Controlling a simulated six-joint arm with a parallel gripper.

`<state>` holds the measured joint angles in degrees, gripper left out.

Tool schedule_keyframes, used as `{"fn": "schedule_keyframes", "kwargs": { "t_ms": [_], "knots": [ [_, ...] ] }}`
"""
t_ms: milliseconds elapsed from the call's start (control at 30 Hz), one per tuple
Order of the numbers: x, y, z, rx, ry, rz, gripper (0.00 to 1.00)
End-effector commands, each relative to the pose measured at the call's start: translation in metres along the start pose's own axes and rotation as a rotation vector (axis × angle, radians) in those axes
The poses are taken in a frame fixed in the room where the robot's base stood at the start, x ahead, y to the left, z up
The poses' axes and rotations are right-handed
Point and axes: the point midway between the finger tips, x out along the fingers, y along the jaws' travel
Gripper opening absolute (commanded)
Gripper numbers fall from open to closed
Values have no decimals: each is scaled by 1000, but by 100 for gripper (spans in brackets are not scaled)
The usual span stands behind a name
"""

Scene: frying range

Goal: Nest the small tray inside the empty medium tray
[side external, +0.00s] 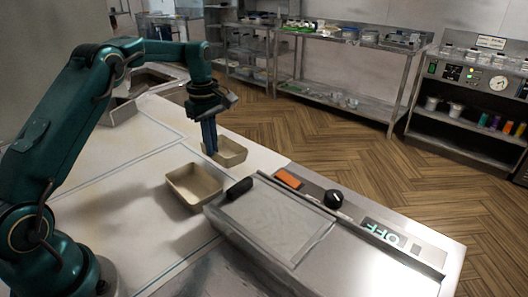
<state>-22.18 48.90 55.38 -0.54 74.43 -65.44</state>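Two empty beige rectangular trays rest on the pale counter in the side external view. The nearer tray (194,190) looks larger and sits left of the lidded fryer unit. The farther tray (232,152) looks smaller, so I take it as the small tray, though distance makes the sizes hard to compare. My gripper (209,152) points straight down at the farther tray's left side. Its blue fingers look close together and overlap that tray's left wall. I cannot tell whether they grip the wall or stand beside it.
A fryer unit with a flat metal lid (275,222) and black handle (240,188) stands right of the nearer tray. An orange switch (288,179) and black knob (333,198) are on its panel. The counter (120,190) left of the trays is clear.

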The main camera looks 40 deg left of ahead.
Motion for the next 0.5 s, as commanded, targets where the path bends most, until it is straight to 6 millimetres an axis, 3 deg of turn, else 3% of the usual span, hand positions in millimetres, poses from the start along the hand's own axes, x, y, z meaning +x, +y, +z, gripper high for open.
{"fn": "schedule_keyframes", "kwargs": {
  "t_ms": [167,500],
  "knots": [
    [4,-11,6,49,-3,16,0],
    [-18,-55,11,100,-4,55,0]
  ]
}}
